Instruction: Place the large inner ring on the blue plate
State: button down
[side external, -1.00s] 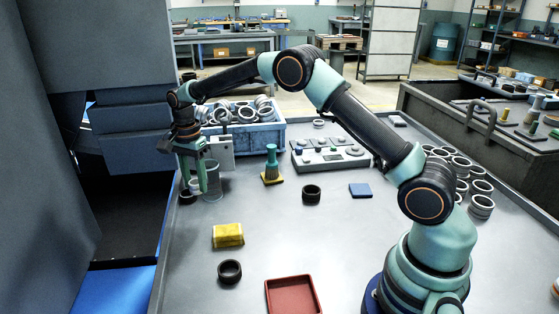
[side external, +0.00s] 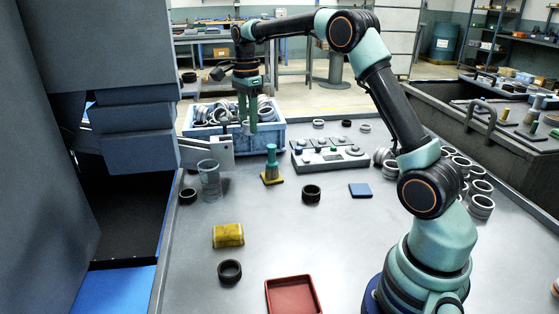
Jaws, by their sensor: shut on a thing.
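My gripper (side external: 249,121) is in front of and above the blue crate (side external: 262,141), fingers pointing down. It is shut on a small light-grey ring (side external: 248,128), seen only in part at the fingertips; its size is hard to judge. The blue plate (side external: 360,190) is a small flat square on the table, right of the middle, with nothing on it. My gripper is to its left, farther back and higher.
The crate holds several metal rings. A clear cylinder (side external: 209,181), a green-handled brush (side external: 271,165) and a control panel (side external: 330,156) stand nearby. Dark rings (side external: 311,194), a yellow block (side external: 228,235) and a red tray (side external: 293,296) lie forward. Open table surrounds the plate.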

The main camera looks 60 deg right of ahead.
jog(key=s+d+m, duration=0.7)
jog(key=s+d, duration=0.4)
jog(key=d, duration=0.3)
jog(key=m, duration=0.6)
send_over(360, 189)
notch_tip(360, 189, down, 20)
jog(key=shift+d+r, duration=0.15)
jog(key=shift+c, duration=2)
grip_release()
